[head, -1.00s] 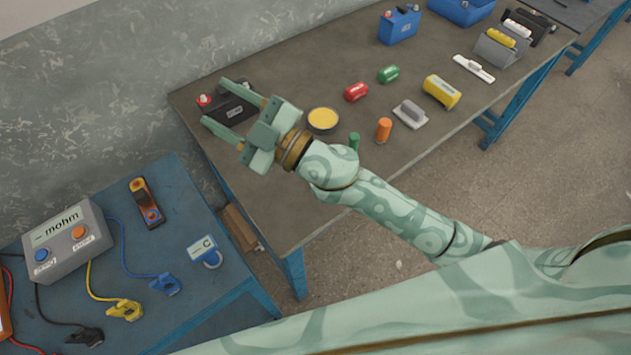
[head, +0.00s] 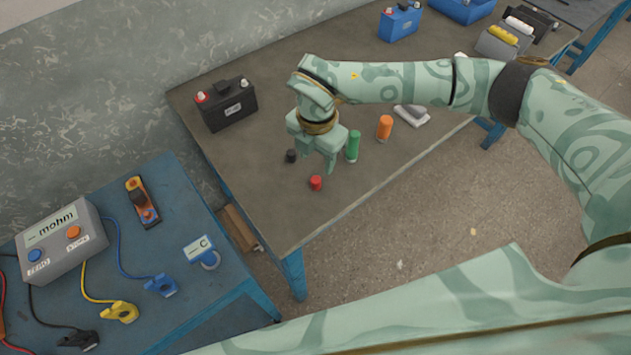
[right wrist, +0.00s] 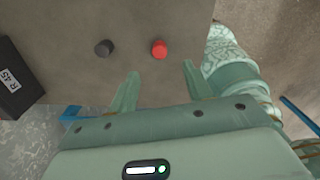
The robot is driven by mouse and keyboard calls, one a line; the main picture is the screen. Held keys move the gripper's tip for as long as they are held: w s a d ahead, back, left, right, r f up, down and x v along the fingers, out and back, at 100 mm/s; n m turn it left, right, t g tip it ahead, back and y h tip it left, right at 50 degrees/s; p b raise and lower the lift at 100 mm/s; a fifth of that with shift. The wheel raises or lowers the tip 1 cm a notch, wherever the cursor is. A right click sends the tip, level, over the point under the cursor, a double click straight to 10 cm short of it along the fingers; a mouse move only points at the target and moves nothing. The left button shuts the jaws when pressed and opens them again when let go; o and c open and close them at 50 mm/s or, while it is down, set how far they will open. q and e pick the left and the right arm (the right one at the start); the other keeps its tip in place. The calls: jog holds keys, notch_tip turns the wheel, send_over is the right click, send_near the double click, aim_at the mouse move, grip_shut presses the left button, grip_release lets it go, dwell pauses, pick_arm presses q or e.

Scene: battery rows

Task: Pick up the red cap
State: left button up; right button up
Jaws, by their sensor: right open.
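The red cap (head: 316,183) is a small round piece standing on the grey-brown workbench, near its front left part. In the right wrist view the red cap (right wrist: 159,50) lies just beyond the fingertips, roughly in line with the gap between them. My right gripper (head: 315,158) is open and empty, close to the red cap in the head view and pointing down at the bench. Its two fingers (right wrist: 160,70) stand apart in the right wrist view, with nothing between them. My left gripper is not in view.
A black cap (head: 291,156) stands left of the red one. A green cylinder (head: 353,146) and an orange one (head: 384,128) stand to the right. A black battery (head: 228,105) is behind left. The blue table (head: 110,290) with a mohm meter (head: 62,240) is at lower left.

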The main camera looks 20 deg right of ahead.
aim_at(315, 180)
notch_tip(315, 180, down, 4)
jog(key=shift+r+b, duration=0.25)
jog(key=shift+b, duration=0.05)
notch_tip(315, 180, down, 5)
jog(key=shift+a+f+b, duration=0.1)
jog(key=shift+f+b, duration=0.05)
jog(key=shift+b, duration=0.65)
jog(key=c, duration=1)
